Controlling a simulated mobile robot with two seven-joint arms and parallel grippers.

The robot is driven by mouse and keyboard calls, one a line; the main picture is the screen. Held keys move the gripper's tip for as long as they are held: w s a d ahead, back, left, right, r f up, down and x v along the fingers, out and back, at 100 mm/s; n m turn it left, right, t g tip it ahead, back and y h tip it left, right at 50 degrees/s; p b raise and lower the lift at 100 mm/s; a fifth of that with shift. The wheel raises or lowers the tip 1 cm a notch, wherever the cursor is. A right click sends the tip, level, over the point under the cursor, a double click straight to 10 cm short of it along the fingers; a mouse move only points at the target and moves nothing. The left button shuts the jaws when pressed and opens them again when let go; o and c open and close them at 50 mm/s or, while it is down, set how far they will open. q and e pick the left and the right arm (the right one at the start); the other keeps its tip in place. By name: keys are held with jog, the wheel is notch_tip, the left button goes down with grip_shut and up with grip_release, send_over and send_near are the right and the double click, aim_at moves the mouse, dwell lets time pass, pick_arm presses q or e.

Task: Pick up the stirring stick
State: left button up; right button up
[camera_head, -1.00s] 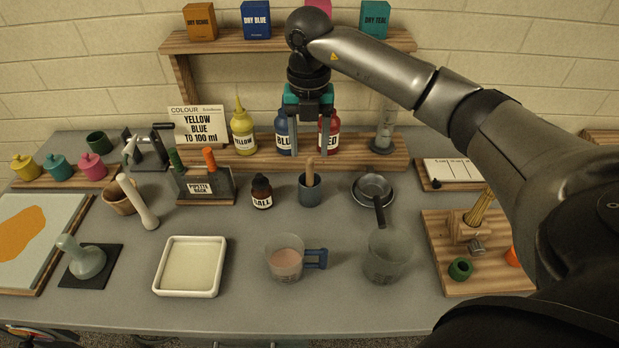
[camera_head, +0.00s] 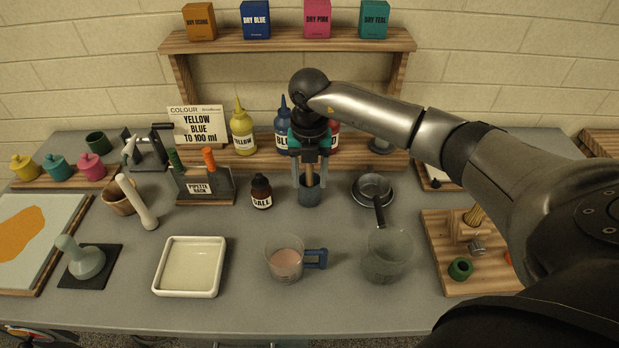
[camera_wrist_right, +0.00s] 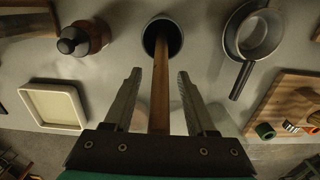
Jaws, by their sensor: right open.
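The stirring stick (camera_head: 310,173) is a wooden rod standing in a small dark grey cup (camera_head: 310,196) at the middle of the table. My right gripper (camera_head: 310,184) is above the cup, pointing down, with its fingers on either side of the stick. In the right wrist view the stick (camera_wrist_right: 160,85) runs between the two open fingers (camera_wrist_right: 158,75), with a gap on each side. The cup (camera_wrist_right: 163,32) shows beyond the fingertips. The stick's top is partly hidden by the gripper in the head view. My left gripper is not in view.
A brown GALL bottle (camera_head: 261,192) stands just left of the cup. A strainer pan (camera_head: 373,187) lies to its right. A measuring jug (camera_head: 286,262) and a clear beaker (camera_head: 388,262) stand in front. Behind is a wooden shelf (camera_head: 290,42) with dye bottles below.

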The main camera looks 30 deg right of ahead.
grip_shut()
dwell(0.6)
